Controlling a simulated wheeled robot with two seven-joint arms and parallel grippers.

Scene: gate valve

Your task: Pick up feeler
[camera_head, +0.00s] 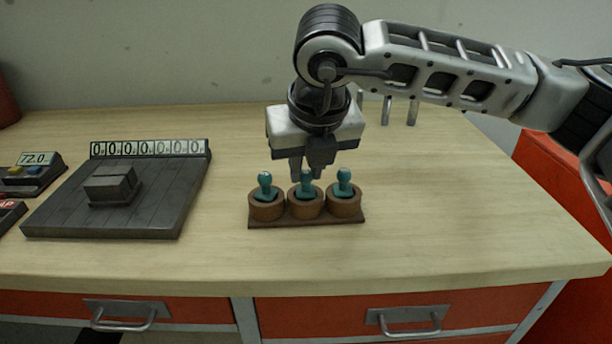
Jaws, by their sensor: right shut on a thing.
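Three teal, knob-topped pieces, which look like the feelers, stand upright in round brown cups on a brown stand (308,222). They are the left one (265,186), the middle one (306,187) and the right one (344,184). My right gripper (308,174) points down from above and is shut on the top of the middle teal piece. That piece is still in its cup, and the fingers hide part of its head. My left gripper is not in view.
A dark grey slab (125,200) with a block on it and a row of number tiles (150,148) lies to the left. A small device reading 72.0 (32,172) sits farther left. Metal posts (388,110) stand behind my arm. The tabletop right of the stand is clear.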

